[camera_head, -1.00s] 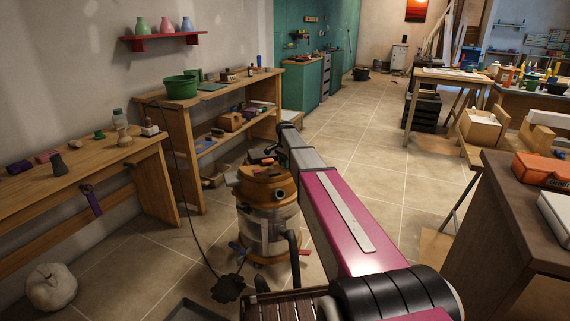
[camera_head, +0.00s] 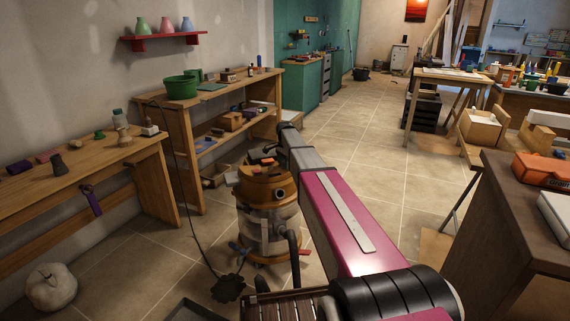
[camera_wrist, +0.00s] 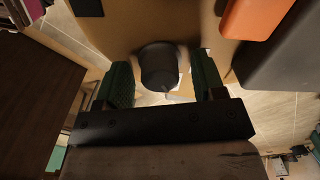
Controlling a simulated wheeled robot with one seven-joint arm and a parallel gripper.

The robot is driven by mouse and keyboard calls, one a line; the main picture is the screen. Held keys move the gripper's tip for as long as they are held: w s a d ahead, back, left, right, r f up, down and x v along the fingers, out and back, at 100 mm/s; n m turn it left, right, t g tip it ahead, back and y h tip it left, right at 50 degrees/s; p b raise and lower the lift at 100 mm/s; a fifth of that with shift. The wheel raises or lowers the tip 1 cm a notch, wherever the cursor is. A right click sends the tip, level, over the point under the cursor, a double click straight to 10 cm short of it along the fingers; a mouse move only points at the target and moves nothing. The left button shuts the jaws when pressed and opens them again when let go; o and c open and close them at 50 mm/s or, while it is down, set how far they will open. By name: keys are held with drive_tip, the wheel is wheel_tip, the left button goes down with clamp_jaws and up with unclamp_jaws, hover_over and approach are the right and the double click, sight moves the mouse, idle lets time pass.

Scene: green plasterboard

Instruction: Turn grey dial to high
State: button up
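The grey dial (camera_wrist: 158,66) is a short dark round knob in the wrist view, on a tan-brown surface. My gripper (camera_wrist: 163,82) has two green fingers, one on each side of the dial. They are open, with a visible gap between the dial and each finger. In the head view an orange-brown shop vacuum (camera_head: 262,187) stands on the floor beside my arm, with a dark round knob on its side. My gripper cannot be made out clearly in the head view. The dial's marking is not readable.
In the wrist view an orange piece (camera_wrist: 256,22) and a dark grey block (camera_wrist: 288,62) are close to the right finger. A wooden workbench (camera_head: 153,185) stands left of the vacuum, and a dark-topped bench (camera_head: 515,215) is at the right.

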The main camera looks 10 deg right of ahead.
wheel_tip(320, 180, up, 11)
idle(0.8)
drive_tip(key=shift+f, duration=0.15)
drive_tip(key=s+f+n, duration=0.4)
drive_tip(key=s+f, duration=0.2)
drive_tip(key=s, duration=0.7)
drive_tip(key=s+f+n, duration=0.4)
drive_tip(key=s+f, duration=0.2)
drive_tip(key=s, duration=0.8)
drive_tip(key=s+f+n, duration=0.5)
drive_tip(key=s+f, duration=0.2)
drive_tip(key=s, duration=0.7)
drive_tip(key=shift+s, duration=0.15)
drive_tip(key=shift+f, duration=0.1)
